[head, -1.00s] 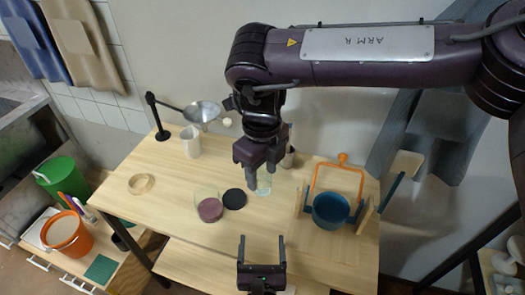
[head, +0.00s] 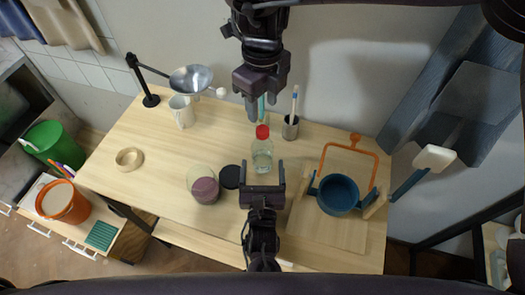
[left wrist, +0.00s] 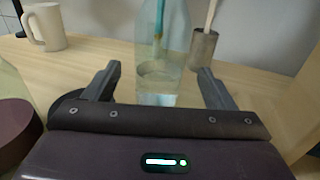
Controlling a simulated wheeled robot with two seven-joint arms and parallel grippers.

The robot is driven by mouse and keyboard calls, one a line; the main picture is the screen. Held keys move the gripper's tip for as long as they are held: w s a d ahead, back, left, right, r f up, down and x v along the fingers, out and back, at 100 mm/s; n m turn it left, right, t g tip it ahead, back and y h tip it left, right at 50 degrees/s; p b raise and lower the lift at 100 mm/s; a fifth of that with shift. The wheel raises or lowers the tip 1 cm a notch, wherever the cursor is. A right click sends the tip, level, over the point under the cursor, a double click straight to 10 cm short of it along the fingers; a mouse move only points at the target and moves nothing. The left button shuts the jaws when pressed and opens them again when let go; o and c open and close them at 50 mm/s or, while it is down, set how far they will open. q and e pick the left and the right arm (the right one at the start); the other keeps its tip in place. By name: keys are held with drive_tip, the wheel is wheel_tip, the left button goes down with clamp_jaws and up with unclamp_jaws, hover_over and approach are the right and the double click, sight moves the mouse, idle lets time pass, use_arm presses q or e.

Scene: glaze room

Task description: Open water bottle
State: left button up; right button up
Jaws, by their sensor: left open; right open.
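A clear water bottle with a red cap (head: 262,132) stands upright on the wooden table. Its transparent body (head: 262,156) holds some clear liquid. My left gripper (head: 263,172) is open just in front of the bottle, fingers pointing at it. In the left wrist view the bottle (left wrist: 162,60) stands beyond and between the open fingertips (left wrist: 158,75), and its cap is out of frame. My right gripper (head: 265,108) is open above and behind the bottle, pointing down, with its tips near the cap in the picture. I see neither gripper touching the bottle.
A jar of purple glaze (head: 205,190) and a black disc (head: 230,177) lie left of the bottle. A metal cup with brushes (head: 290,128) stands behind right. A blue pot (head: 338,195) in an orange-handled frame is at right. A white mug (head: 182,111) stands back left.

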sight(263, 152)
use_arm(q)
drive_tip(key=w, duration=0.5)
drive_tip(key=shift+w+f, duration=0.15)
drive_tip(key=shift+w, duration=0.25)
use_arm(e)
drive_tip(key=shift+w+f, duration=0.2)
drive_tip(key=shift+w, duration=0.2)
drive_tip(key=shift+s+r, duration=0.1)
drive_tip(key=shift+s, duration=0.1)
use_arm(q)
drive_tip(key=shift+s, duration=0.1)
